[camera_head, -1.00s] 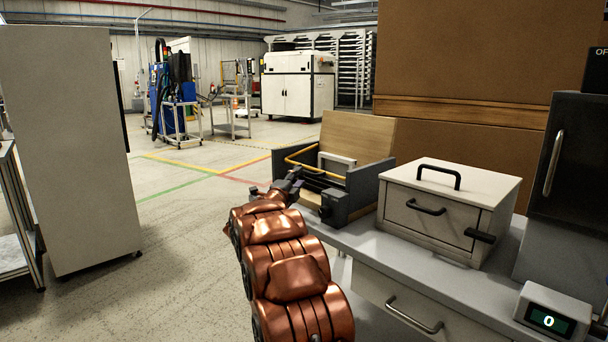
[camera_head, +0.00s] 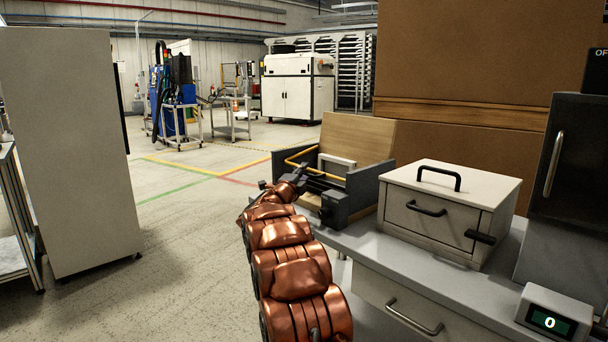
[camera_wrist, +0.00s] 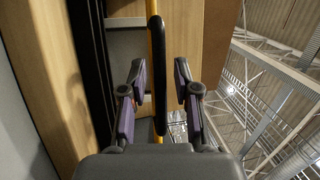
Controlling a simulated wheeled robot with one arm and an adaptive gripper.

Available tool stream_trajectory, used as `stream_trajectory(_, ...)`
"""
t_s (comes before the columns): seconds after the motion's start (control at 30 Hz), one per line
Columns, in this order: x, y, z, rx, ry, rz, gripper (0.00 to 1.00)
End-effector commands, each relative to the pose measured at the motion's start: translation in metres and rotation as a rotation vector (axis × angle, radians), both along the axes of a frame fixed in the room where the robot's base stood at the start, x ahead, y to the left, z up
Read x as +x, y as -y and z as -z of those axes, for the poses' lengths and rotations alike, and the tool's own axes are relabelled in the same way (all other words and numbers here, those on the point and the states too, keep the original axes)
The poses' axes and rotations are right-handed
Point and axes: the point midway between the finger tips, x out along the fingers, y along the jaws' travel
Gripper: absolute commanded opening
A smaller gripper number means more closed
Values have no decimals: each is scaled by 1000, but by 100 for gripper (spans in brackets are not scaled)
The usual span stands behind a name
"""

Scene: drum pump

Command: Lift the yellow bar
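The yellow bar (camera_head: 303,152) belongs to a grey-sided fixture with a wooden back panel (camera_head: 357,137) on the bench. In the wrist view the bar (camera_wrist: 155,8) runs nearly upright in the picture and has a black sleeve (camera_wrist: 159,75) along its middle. My gripper (camera_wrist: 159,75) is open, one finger on each side of the sleeve, with gaps showing on both sides. How deep the bar sits between the fingers, I cannot tell. In the head view my gripper (camera_head: 298,175) is at the fixture's near left side; the fingers are too small there to make out.
A white box with black handles (camera_head: 450,210) stands on the bench right of the fixture. A dark cabinet (camera_head: 575,160) and a display reading 0 (camera_head: 552,318) are farther right. The floor left of my arm is open up to a tall white cabinet (camera_head: 65,150).

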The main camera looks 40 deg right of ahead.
Motion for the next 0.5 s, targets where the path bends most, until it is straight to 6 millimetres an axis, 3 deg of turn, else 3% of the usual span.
stream_trajectory(0.27,0,0,0,0,0,0,0)
stream_trajectory(0.5,0,0,0,0,0,0,0)
